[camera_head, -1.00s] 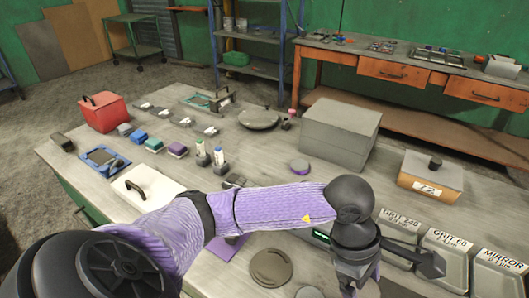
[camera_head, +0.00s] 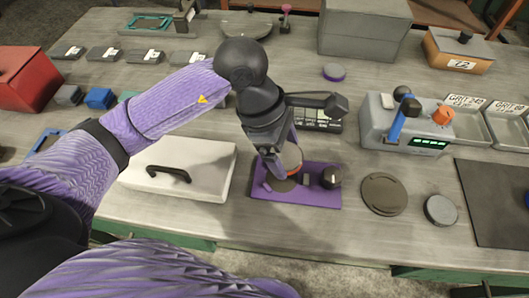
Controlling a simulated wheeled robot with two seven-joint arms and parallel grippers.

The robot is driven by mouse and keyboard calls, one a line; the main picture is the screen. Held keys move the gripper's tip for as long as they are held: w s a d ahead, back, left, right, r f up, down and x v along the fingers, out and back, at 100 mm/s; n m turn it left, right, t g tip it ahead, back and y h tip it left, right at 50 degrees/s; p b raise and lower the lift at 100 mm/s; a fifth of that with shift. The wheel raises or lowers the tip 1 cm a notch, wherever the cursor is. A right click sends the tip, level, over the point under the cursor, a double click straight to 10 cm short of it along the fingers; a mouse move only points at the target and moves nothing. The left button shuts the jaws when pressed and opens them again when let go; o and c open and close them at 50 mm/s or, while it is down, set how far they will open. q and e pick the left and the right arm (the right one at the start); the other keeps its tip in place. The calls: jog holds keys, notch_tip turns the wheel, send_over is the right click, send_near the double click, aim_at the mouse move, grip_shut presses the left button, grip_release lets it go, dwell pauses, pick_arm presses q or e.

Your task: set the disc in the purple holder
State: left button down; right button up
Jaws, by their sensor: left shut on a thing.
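The purple holder (camera_head: 316,199) is a flat purple plate with small dark blocks and a round knob, lying on the workbench in the middle of the head view. My left gripper (camera_head: 282,172) points down over its left half and is shut. I cannot tell whether the disc touches the holder. My right gripper is not in view.
A white case (camera_head: 205,159) with a black handle stands left of the holder. A flat dark round plate (camera_head: 383,194) and a grey puck (camera_head: 440,210) lie to the right. A grey device (camera_head: 378,122) with a green display stands behind them.

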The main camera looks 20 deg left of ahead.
aim_at(288, 179)
pick_arm(q)
notch_tip(288, 179, down, 6)
jog(key=shift+d+f+b, duration=0.1)
jog(key=shift+f+b, duration=0.15)
jog(key=shift+b, duration=0.6)
jog(key=shift+f, duration=0.2)
grip_release()
jog(key=shift+r, duration=0.25)
jog(key=p+v, duration=0.3)
jog(key=v, duration=0.9)
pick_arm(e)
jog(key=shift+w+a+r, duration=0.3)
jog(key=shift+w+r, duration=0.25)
